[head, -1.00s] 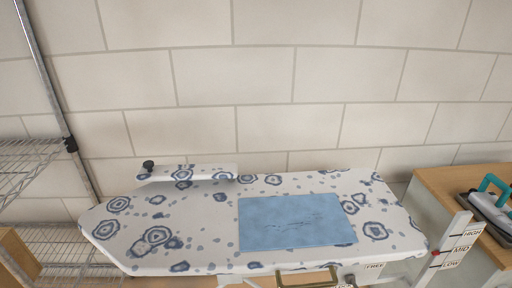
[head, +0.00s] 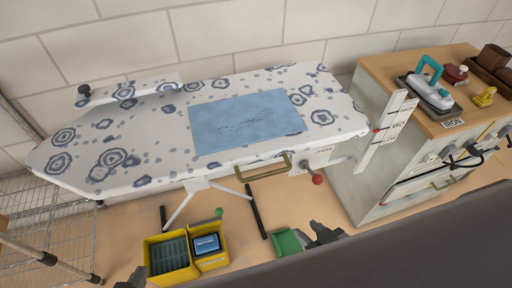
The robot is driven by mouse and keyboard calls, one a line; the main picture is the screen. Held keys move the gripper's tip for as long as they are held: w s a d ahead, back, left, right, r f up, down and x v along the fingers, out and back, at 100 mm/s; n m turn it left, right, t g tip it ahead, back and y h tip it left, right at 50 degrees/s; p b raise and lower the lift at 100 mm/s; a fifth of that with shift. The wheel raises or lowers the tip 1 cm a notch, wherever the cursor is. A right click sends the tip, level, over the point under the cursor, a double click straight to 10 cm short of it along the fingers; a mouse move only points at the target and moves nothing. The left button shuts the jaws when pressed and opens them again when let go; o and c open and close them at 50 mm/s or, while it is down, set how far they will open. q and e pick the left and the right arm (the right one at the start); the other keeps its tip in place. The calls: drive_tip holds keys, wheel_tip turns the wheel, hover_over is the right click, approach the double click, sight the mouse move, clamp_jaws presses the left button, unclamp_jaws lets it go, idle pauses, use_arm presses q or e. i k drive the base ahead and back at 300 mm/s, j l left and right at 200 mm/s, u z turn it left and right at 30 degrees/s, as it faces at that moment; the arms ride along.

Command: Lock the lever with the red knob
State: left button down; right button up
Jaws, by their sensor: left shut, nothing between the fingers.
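The red knob (head: 317,180) hangs below the front edge of the ironing board (head: 165,120), at its right end. Its short lever runs up to a small white plate (head: 323,155) that seems to read FREE. My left gripper (head: 133,281) shows only as a dark tip at the bottom edge, left of the yellow bins, shut and empty. My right gripper (head: 323,236) is below the red knob, apart from it, beside a green object. Its small dark fingers do not show clearly whether they are open.
A brass handle (head: 263,170) is on the board's front edge. A height scale (head: 387,130) stands right of the board, before a cabinet (head: 360,165) with an iron (head: 430,90). Yellow bins (head: 170,262) and a green dustpan-like object (head: 287,241) are below. A wire rack (head: 50,235) is at left.

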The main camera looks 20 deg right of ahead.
sight(317, 178)
drive_tip(key=k+z, duration=0.2)
drive_tip(key=z, duration=0.75)
